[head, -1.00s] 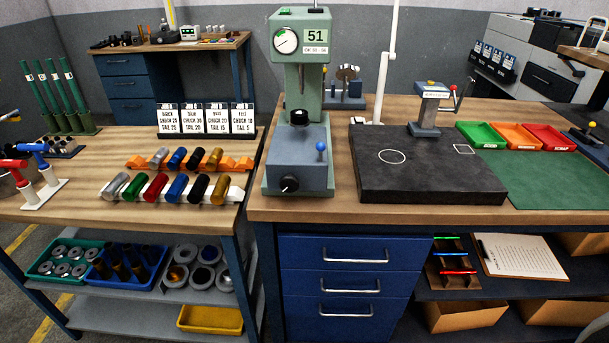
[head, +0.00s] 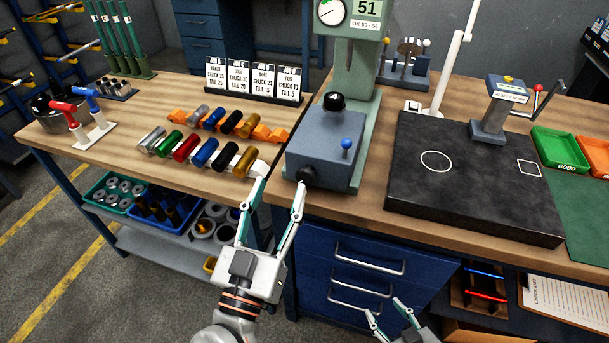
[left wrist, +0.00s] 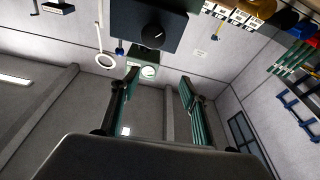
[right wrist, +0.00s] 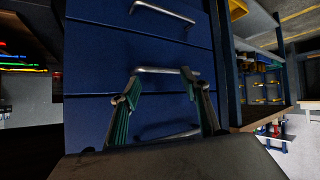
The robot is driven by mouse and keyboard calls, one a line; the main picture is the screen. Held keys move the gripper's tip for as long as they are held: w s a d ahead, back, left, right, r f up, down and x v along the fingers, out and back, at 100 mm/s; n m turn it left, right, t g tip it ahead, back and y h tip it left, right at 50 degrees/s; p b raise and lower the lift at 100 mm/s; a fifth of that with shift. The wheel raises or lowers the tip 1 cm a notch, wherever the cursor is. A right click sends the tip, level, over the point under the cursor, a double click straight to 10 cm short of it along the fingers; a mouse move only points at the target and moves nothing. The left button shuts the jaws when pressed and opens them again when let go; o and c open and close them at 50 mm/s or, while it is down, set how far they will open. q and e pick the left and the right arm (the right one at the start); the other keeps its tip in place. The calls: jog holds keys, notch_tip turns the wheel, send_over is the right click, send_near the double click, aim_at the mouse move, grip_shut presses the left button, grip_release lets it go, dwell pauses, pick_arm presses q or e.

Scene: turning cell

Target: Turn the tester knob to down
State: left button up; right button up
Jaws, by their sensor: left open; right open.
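The tester (head: 345,55) is a pale green machine with a round dial, a "51" display and a grey-blue base box (head: 325,150). Its black knob (head: 307,174) is on the front face of that box; it also shows in the left wrist view (left wrist: 152,35) with a small light mark, whose direction I cannot tell surely. My left gripper (head: 281,178) is open and empty, its fingers pointing at the box front, with the right fingertip close to the knob in the head view. Contact cannot be told. My right gripper (head: 383,306) is open and empty, low before the blue drawers (head: 350,270).
A blue-ball lever (head: 346,145) stands on the box's right side. Colored cylinders (head: 208,152) lie on a rack to the left. A black slab (head: 470,180) lies to the right. In the right wrist view, a drawer handle (right wrist: 160,71) appears between my right fingers.

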aim_at(305, 180)
pick_arm(q)
jog(key=w+d+f+g, duration=0.1)
jog(key=w, duration=0.1)
jog(key=w+d+f+m+g, duration=0.1)
jog(key=w+d, duration=0.1)
jog(key=w+d+f+g, duration=0.1)
jog(key=w, duration=0.1)
jog(key=shift+w+d+f, duration=0.1)
jog(key=shift+w+d, duration=0.1)
jog(key=shift+d, duration=0.1)
dwell(0.4)
jog(key=c, duration=1.1)
